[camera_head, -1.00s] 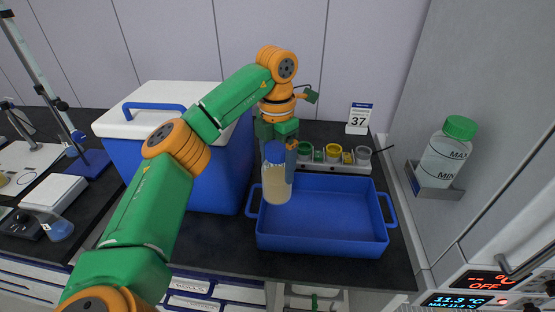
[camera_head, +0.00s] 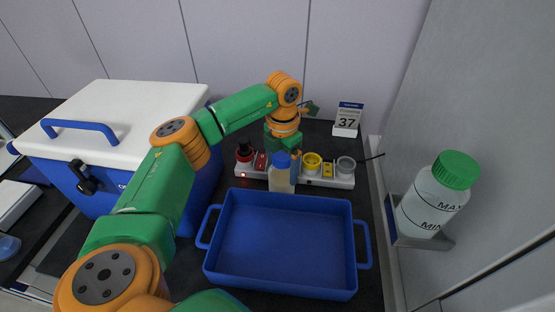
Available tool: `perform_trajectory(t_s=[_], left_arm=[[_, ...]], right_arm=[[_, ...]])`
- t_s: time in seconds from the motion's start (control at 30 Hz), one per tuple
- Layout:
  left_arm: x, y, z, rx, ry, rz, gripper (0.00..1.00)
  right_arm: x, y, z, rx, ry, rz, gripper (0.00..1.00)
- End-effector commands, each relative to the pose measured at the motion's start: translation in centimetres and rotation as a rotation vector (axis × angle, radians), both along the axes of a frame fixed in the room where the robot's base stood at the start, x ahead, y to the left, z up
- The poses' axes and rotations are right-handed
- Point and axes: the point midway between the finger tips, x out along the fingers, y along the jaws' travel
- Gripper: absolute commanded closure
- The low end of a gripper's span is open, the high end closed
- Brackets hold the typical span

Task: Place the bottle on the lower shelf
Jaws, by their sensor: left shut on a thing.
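A bottle with a blue cap and pale contents (camera_head: 281,178) is held by my left gripper (camera_head: 284,152), which is shut on it. The bottle is upright, behind the far rim of the blue tray and in front of the white socket strip. Whether its base touches anything cannot be told. The gripper's fingers are partly hidden by the bottle cap and arm. No lower shelf can be made out in this view. My right gripper is not in view.
An empty blue tray (camera_head: 214,247) lies on the dark bench. A blue cooler with a white lid (camera_head: 140,96) stands at left. A white-bodied, green-capped bottle (camera_head: 432,199) sits in a wall holder at right.

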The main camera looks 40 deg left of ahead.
Motion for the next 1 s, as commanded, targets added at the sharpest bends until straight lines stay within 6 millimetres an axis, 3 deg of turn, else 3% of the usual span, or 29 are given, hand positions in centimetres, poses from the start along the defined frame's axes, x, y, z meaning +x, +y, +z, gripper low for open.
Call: perform_trajectory(t_s=[0.1, 0.43, 0.47, 0.5, 0.83, 1.0], left_arm=[[0.0, 0.0, -1.1, -0.001, 0.000, 0.000, 1.00], [0.0, 0.0, -1.6, 0.000, -0.001, -0.001, 1.00], [0.0, 0.0, -1.5, 0.000, -0.001, -0.001, 0.10], [0.0, 0.0, -1.5, 0.000, -0.001, -0.001, 0.00], [0.1, 0.0, -0.7, -0.001, -0.004, -0.001, 0.00], [0.1, -0.1, 2.7, -0.001, -0.007, -0.001, 0.00]], right_arm=[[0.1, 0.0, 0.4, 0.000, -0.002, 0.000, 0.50], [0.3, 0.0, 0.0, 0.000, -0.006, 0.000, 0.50], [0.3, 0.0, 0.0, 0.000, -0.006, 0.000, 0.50], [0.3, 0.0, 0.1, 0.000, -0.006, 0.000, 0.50], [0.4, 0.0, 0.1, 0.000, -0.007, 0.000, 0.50], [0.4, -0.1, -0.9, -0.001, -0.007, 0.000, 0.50]])
